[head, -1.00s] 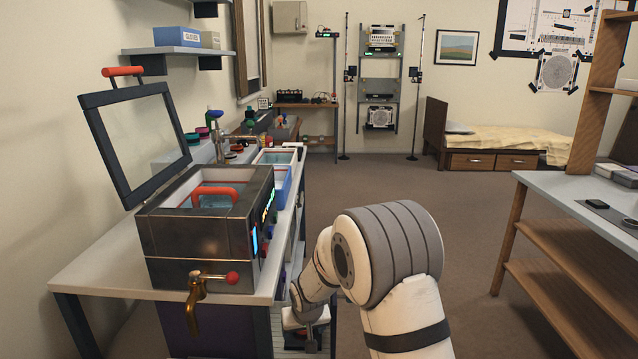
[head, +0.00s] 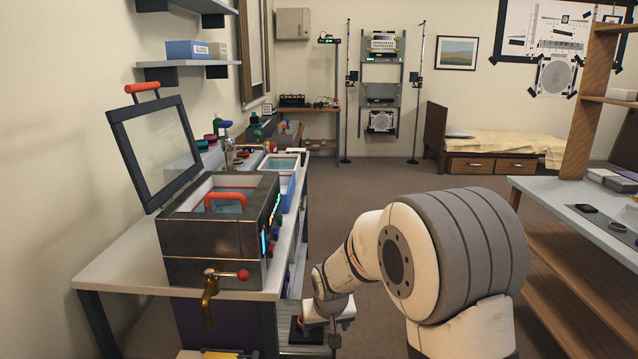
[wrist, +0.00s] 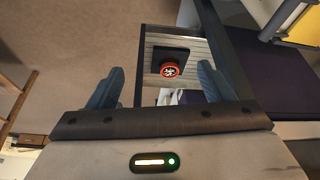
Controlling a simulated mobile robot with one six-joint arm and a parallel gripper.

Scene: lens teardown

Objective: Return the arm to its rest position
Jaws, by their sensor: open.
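My arm (head: 440,255) is folded at the lower middle of the head view, right of the metal bath bench. Its end hangs low beside the bench, and the fingers are hard to make out there. In the wrist view my gripper (wrist: 158,88) has its two blue-grey fingers wide apart with nothing between them. Beyond the fingers, a black square piece with a red-ringed round top (wrist: 169,69) sits on a slatted lower shelf (wrist: 200,48), apart from the fingers.
The bench (head: 118,262) at left carries a metal tank (head: 212,245) with its glass lid raised and a brass tap. A grey table (head: 570,205) is at right. The floor between is open.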

